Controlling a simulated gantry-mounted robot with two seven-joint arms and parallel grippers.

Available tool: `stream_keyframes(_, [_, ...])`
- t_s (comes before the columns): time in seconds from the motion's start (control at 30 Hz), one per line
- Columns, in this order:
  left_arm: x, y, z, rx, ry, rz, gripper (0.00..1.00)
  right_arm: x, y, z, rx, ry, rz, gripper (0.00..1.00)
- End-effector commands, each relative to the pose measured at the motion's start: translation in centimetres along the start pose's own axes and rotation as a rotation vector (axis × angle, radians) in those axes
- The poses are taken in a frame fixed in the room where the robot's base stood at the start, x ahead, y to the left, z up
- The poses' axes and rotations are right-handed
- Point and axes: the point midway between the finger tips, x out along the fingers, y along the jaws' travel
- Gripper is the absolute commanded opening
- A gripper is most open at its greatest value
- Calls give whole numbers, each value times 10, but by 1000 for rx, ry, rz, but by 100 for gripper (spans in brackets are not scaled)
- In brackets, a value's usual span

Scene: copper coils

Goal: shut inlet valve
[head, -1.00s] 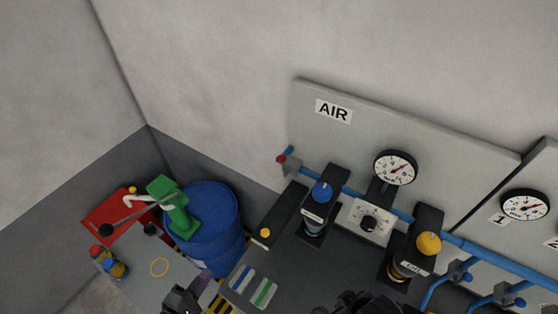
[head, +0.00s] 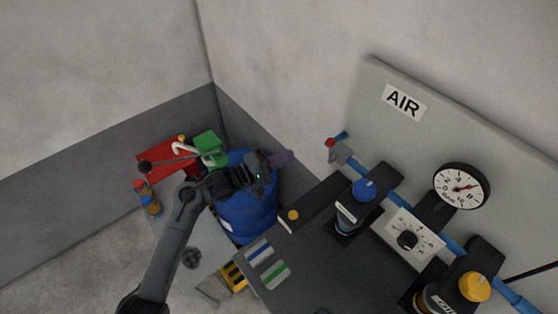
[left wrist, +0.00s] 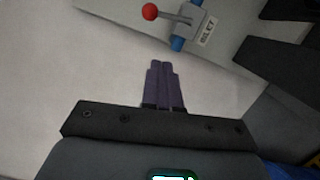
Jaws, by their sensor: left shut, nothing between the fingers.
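The inlet valve (head: 341,151) sits on the blue pipe at the left end of the AIR panel. Its red ball knob (head: 331,142) shows at its upper left. In the left wrist view the red knob (left wrist: 150,11) is at the top, on a grey lever reaching left from the valve body (left wrist: 188,18), across the blue pipe. A label beside it reads INLET. My left gripper (head: 286,157) is shut and empty, with purple fingers, left of the valve and apart from it. Its closed fingertips (left wrist: 160,64) point up below the valve in the wrist view. My right gripper is not in view.
A blue drum (head: 248,216) with a green pump stands behind my left arm. A gauge (head: 461,186), a blue-knobbed unit (head: 364,190) and a yellow-knobbed unit (head: 474,286) stand right of the valve. The wall between gripper and valve is clear.

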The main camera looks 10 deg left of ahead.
Motion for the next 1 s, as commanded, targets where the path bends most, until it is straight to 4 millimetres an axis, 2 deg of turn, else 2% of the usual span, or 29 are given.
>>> stream_keyframes(0.1, [24,2,1,-1,-2,1,0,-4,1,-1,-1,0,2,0])
stream_keyframes(0.33, [65,2,1,1,-1,0,0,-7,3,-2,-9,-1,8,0])
stream_keyframes(0.4, [71,3,10,0,-1,1,0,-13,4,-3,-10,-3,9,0])
stream_keyframes(0.7, [87,0,27,1,0,-1,0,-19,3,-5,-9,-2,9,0])
stream_keyframes(1.0, [89,-1,28,1,1,-1,0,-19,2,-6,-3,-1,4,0])
